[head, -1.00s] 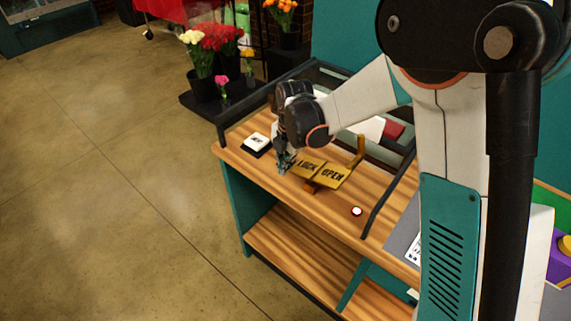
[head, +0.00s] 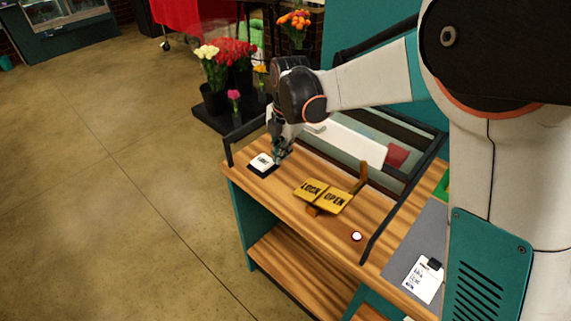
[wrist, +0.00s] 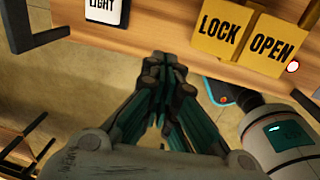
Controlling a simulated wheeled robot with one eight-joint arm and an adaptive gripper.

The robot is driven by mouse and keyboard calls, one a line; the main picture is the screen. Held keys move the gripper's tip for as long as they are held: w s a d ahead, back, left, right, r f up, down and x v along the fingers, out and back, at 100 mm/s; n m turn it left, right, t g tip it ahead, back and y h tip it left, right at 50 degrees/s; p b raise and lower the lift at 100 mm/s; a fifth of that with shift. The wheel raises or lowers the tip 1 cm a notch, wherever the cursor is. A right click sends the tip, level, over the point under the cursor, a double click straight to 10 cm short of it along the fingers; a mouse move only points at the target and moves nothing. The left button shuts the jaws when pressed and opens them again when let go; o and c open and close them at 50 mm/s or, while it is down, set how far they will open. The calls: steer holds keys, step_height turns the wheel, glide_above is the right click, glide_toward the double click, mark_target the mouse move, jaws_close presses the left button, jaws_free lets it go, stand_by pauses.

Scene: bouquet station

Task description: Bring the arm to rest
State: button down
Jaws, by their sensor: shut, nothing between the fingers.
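My gripper (head: 281,155) is shut and empty. In the wrist view the closed fingers (wrist: 163,68) point toward the counter's edge. The LIGHT switch (wrist: 102,12) is beyond them to the left, and the LOCK and OPEN plates (wrist: 243,38) are to the right. I cannot tell the exact gap between the fingertips and the counter.
A dark-framed case with a white panel (head: 352,143) lies behind the plates. A small white button (head: 356,236) is on the counter. A grey mat (head: 402,268) carries a printed card (head: 424,280). Flowers in black pots (head: 215,99) stand behind. The floor (head: 90,190) at left is open.

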steer(key=shift+w+a+r, duration=0.1)
steer(key=shift+a+r, duration=0.1)
steer(key=shift+r, duration=0.55)
steer(key=s+d+r+m+t+y, duration=0.1)
steer(key=d+r+m+t, duration=0.2)
steer(key=d+r+m, duration=0.65)
steer(key=s+d+f+m+t+h+b, duration=0.1)
steer(key=s+d+f+m+b, duration=0.2)
steer(key=s+d+m, duration=0.5)
steer(key=s+d+f+m+t+h+b, duration=0.1)
steer(key=s+d+f+m+b, duration=0.3)
steer(key=s+d+m, duration=0.4)
steer(key=shift+s+m+t, duration=0.7)
steer(key=shift+s+m, duration=0.65)
steer(key=shift+s, duration=2.5)
steer(key=shift+f, duration=0.1)
